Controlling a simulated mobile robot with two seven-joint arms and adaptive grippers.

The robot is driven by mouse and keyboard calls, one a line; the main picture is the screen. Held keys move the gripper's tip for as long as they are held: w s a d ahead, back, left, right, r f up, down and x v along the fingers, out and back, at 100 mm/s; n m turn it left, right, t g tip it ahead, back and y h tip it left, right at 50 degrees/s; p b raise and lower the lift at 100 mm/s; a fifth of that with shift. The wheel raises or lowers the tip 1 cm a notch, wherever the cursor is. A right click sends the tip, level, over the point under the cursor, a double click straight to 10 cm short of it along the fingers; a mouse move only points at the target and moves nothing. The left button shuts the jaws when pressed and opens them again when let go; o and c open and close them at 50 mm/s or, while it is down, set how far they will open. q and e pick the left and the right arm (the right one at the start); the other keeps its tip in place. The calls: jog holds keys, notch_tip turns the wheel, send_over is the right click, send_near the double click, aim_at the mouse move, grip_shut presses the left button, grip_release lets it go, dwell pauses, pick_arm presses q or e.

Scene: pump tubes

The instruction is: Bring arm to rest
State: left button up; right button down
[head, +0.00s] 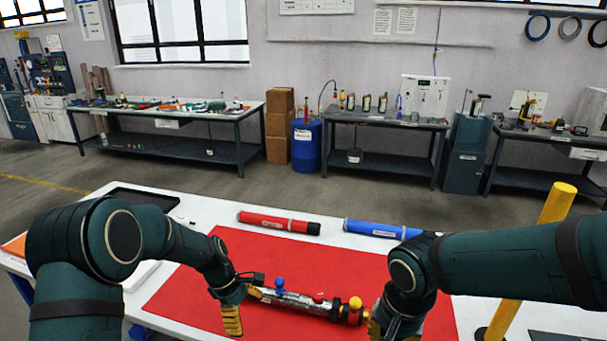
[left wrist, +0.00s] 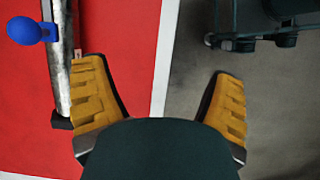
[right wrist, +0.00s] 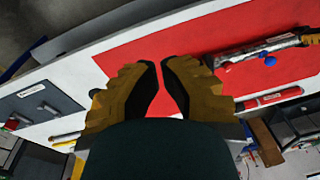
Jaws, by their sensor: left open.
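A silver pump tube (head: 300,299) with a blue knob, a red part and a yellow knob lies on the red mat (head: 190,285). The tube also shows in the left wrist view (left wrist: 62,75) and in the right wrist view (right wrist: 240,52). My left gripper (head: 240,308) is at the tube's left end, over the mat. In the left wrist view its fingers (left wrist: 160,95) are wide apart with nothing between them, and the tube lies beside the left finger. My right gripper (head: 385,322) is near the tube's right end, partly cut off by the frame. Its fingertips (right wrist: 160,65) nearly meet, with nothing between them.
A red tube (head: 278,223) and a blue tube (head: 380,229) lie on the white table (head: 200,212) behind the mat. A black tray (head: 140,200) sits at the back left. A yellow post (head: 530,260) stands at the right. Workbenches line the far wall.

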pick_arm(q)
jog(key=s+f+m, duration=0.3)
jog(key=s+f, duration=0.1)
jog(key=f, duration=0.3)
jog(key=s+d+f+m+t, duration=0.1)
jog(key=s+d+f+m, duration=0.1)
jog(key=s+m, duration=0.3)
jog(key=s+d+f+m+t, duration=0.1)
jog(key=s+f+m, duration=0.3)
jog(key=s, duration=0.7)
jog(key=shift+d+f+m+t+b, duration=0.15)
jog(key=shift+d+m+t+b, duration=0.25)
jog(key=shift+t, duration=0.1)
pick_arm(e)
jog(key=s+a+f+n+y, duration=0.1)
jog(key=a+f, duration=0.1)
jog(key=f, duration=1.2)
jog(key=s+a+f+n+y, duration=0.2)
jog(key=f, duration=1.2)
jog(key=shift+s+a+f+y, duration=0.3)
jog(key=shift+a+f, duration=0.05)
jog(key=shift+f, duration=0.05)
pick_arm(q)
jog(key=shift+s, duration=0.1)
